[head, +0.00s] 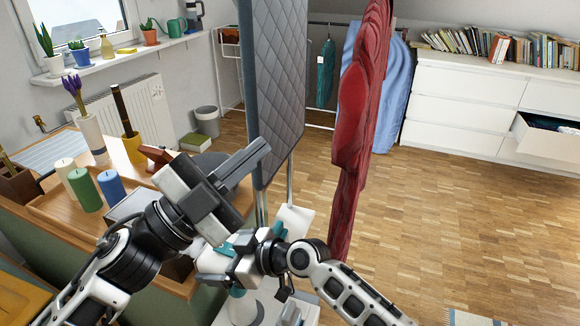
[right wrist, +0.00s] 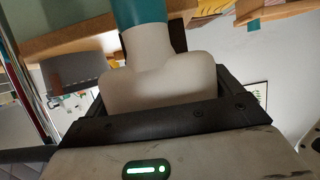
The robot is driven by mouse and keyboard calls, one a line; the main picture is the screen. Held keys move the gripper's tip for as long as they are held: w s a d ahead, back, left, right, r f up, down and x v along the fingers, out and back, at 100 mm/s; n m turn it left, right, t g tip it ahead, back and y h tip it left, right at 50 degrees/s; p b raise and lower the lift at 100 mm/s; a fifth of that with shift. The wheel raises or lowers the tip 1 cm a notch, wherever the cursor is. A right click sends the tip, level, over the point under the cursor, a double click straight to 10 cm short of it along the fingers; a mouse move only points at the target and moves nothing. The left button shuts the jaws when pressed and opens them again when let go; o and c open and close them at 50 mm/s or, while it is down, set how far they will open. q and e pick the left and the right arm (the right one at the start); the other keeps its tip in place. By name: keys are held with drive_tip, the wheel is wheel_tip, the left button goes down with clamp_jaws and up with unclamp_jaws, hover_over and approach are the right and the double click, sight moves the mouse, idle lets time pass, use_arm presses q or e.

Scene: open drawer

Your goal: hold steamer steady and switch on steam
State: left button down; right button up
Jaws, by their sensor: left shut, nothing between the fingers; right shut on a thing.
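The steamer's white base (head: 265,308) stands on the floor at the bottom centre of the head view, partly hidden by my right arm. A metal pole rises behind it to a grey quilted board (head: 279,85). My right gripper (head: 222,262) is shut on a pale steamer part. In the right wrist view this part (right wrist: 160,85) has a smooth, wide body and a teal collar (right wrist: 139,12), and sits between the dark fingers. No switch can be made out.
A red garment (head: 358,110) hangs right of the board. A wooden desk with candles (head: 86,188) and a vase (head: 92,136) is at the left. A white dresser (head: 465,100) has an open drawer (head: 548,138).

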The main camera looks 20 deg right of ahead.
use_arm(q)
drive_tip(key=s+d+m+g, duration=0.1)
drive_tip(key=m+g, duration=0.2)
drive_tip(key=d+m+g, duration=0.2)
drive_tip(key=m+g, duration=0.1)
drive_tip(key=s+d+f+m+g+y, duration=0.1)
drive_tip(key=m+g, duration=0.2)
drive_tip(key=shift+s+d+m, duration=0.35)
drive_tip(key=shift+m, duration=0.05)
use_arm(e)
drive_tip(key=o, duration=1.1)
drive_tip(key=shift+c, duration=0.2)
